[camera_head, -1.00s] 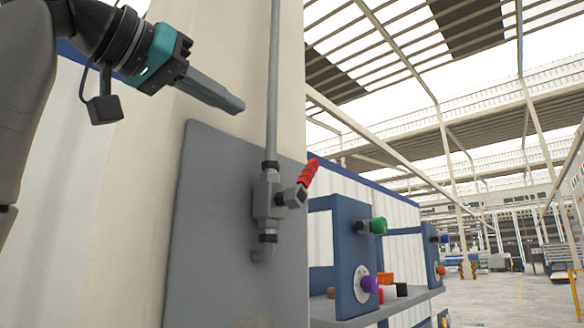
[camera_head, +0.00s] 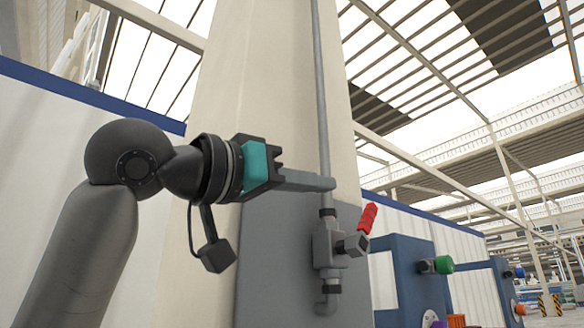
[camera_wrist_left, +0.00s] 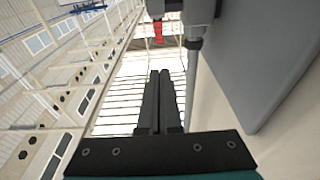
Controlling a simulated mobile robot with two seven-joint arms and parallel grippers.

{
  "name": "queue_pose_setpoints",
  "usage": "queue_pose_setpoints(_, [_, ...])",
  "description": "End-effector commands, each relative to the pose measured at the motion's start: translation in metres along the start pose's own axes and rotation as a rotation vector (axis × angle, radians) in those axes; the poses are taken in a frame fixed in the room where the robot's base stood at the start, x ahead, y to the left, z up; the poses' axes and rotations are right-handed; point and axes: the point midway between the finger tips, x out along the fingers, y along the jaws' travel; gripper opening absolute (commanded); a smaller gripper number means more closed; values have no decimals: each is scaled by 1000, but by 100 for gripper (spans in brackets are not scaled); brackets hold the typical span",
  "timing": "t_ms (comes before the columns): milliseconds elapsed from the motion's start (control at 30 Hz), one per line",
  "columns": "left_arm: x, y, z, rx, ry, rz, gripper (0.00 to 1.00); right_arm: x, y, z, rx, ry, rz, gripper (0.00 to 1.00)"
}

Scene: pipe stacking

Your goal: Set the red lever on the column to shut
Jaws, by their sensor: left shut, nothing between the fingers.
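The red lever (camera_head: 367,219) sits on a grey valve (camera_head: 329,246) on the column (camera_head: 262,75). It points up and slightly right, tilted from the vertical pipe. In the left wrist view the lever (camera_wrist_left: 158,32) shows at the top, beyond the fingertips. My left gripper (camera_head: 333,184) is shut and empty. In the head view its tips lie at the pipe, above the valve and up-left of the lever. I cannot tell whether they touch the pipe. In the left wrist view the fingers (camera_wrist_left: 160,74) lie close together, left of the pipe. My right gripper is not in view.
The grey pipe (camera_head: 321,90) runs up the column above the valve. A grey backing plate (camera_head: 270,260) lies behind the valve. At the right stand blue panels (camera_head: 405,262) with a green knob (camera_head: 443,264). The space right of the lever looks open.

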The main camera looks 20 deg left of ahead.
Motion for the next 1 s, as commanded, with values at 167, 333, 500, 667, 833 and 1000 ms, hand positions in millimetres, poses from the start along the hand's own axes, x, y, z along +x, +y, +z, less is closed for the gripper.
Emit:
queue_pose_setpoints(167, [39, 0, -3, -1, -2, 1, 0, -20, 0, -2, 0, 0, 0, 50])
queue_pose_setpoints(333, [55, 0, 18, 0, -2, 0, 0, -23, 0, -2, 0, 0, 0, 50])
queue_pose_setpoints(500, [63, 0, 27, 0, 0, -1, 0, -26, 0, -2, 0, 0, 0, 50])
queue_pose_setpoints(667, [64, 0, 28, 1, 1, -1, 0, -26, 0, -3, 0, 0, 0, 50])
queue_pose_setpoints(833, [64, 0, 28, 1, 1, -1, 0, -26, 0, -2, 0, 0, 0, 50])
queue_pose_setpoints(1000, [63, 1, 28, 1, 1, 0, 0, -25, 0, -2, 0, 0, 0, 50])
